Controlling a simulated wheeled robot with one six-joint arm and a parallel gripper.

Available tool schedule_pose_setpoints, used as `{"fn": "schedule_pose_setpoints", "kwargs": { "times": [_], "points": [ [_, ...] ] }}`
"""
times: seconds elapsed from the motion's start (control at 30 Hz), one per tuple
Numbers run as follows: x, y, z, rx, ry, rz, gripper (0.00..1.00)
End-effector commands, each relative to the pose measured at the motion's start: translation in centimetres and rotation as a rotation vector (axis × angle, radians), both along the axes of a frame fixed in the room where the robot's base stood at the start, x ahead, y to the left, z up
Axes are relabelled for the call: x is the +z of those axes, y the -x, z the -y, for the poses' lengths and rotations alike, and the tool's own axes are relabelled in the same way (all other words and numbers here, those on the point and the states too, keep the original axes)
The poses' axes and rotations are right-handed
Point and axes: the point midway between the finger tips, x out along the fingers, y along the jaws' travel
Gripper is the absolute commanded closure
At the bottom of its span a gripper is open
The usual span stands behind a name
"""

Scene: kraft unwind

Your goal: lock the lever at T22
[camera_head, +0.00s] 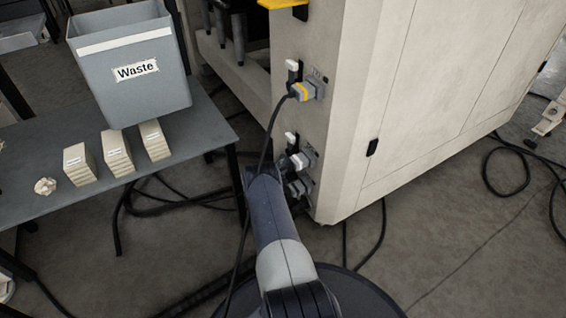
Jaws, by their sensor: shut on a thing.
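A light grey machine cabinet (345,120) carries a column of sockets on its narrow left face. The upper socket (313,89) holds a grey plug with a yellow band (300,92), with a black cable hanging from it. A white-tipped lever (291,66) stands above it. A second white-tipped lever (290,138) stands above the middle socket (308,156). A lower grey socket (300,186) is partly behind my arm. The labels are too small to read, so I cannot tell which is T22. My arm reaches up to the lower sockets; its jaws are hidden.
A grey table on the left bears a grey bin marked Waste (130,70), several cream blocks (117,150) and a crumpled ball (45,186). Black cables lie on the floor on both sides. A black latch (372,147) is on the cabinet's wide face.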

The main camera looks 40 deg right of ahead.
Motion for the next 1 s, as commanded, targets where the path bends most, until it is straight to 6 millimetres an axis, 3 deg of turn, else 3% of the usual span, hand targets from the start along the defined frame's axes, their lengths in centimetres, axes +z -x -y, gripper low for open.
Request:
{"fn": "schedule_pose_setpoints", "kwargs": {
  "times": [0.07,0.1,0.37,0.67,1.0],
  "points": [
    [0.1,-0.1,0.0,0.001,0.0,0.001,1.0],
    [0.1,-0.1,0.0,0.001,0.0,0.001,0.63],
    [0.0,0.0,0.0,0.001,-0.001,-0.001,0.42],
    [-0.2,0.0,-0.3,0.001,-0.001,-0.003,0.42],
    [-3.6,1.4,-5.1,0.003,-0.002,-0.005,0.42]
  ]
}}
